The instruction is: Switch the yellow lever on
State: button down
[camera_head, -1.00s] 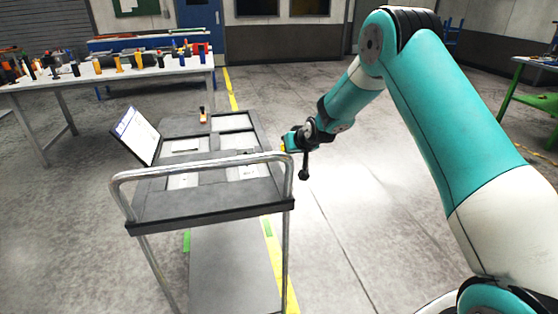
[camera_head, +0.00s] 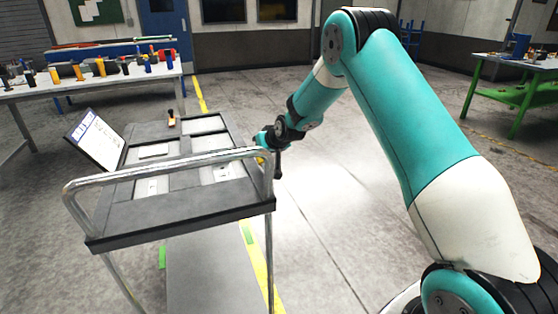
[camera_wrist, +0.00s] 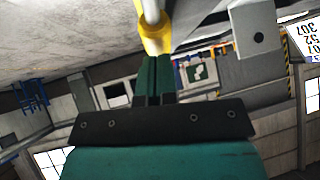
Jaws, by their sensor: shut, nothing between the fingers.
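My gripper (camera_head: 264,140) is shut and empty, beside the right edge of the trolley top. Its green fingers (camera_wrist: 153,72) point up the wrist view. A yellow part with a pale metal rod (camera_wrist: 152,38) lies right at the fingertips there; it is probably the yellow lever, and I cannot tell whether the fingers touch it. In the head view only a small yellow patch (camera_head: 261,159) shows below my gripper, by the rail. The lever's on or off position cannot be made out.
The grey trolley (camera_head: 150,212) has a bent metal handrail (camera_head: 165,168) at its near side, several panels and a tilted white display (camera_head: 97,138). A small orange-and-dark upright piece (camera_head: 171,118) stands at its back. A white table with castings is behind left.

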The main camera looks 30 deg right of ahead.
jog(key=shift+s+d+f, duration=0.15)
jog(key=shift+f, duration=0.35)
jog(key=shift+r, duration=0.3)
jog(key=s+d+r, duration=0.1)
jog(key=s+r, duration=0.1)
jog(key=r, duration=0.4)
jog(key=s+r, duration=0.2)
jog(key=r, duration=0.5)
jog(key=shift+s+d+r+p, duration=0.2)
jog(key=shift+s+d+p, duration=0.1)
jog(key=shift+d, duration=0.1)
jog(key=s+a+r+n+g+y, duration=0.2)
jog(key=s+a, duration=0.6)
jog(key=s, duration=0.1)
jog(key=s+a+r+n+g+y, duration=0.1)
jog(key=s+a+r+n+g, duration=0.1)
jog(key=s+a, duration=0.7)
jog(key=s+a+n+g, duration=0.2)
jog(key=s, duration=0.9)
jog(key=s+a+n+g, duration=0.1)
jog(key=s+a+g, duration=0.1)
jog(key=s, duration=1)
jog(key=shift+a+f+n+g, duration=0.4)
jog(key=shift+g, duration=0.4)
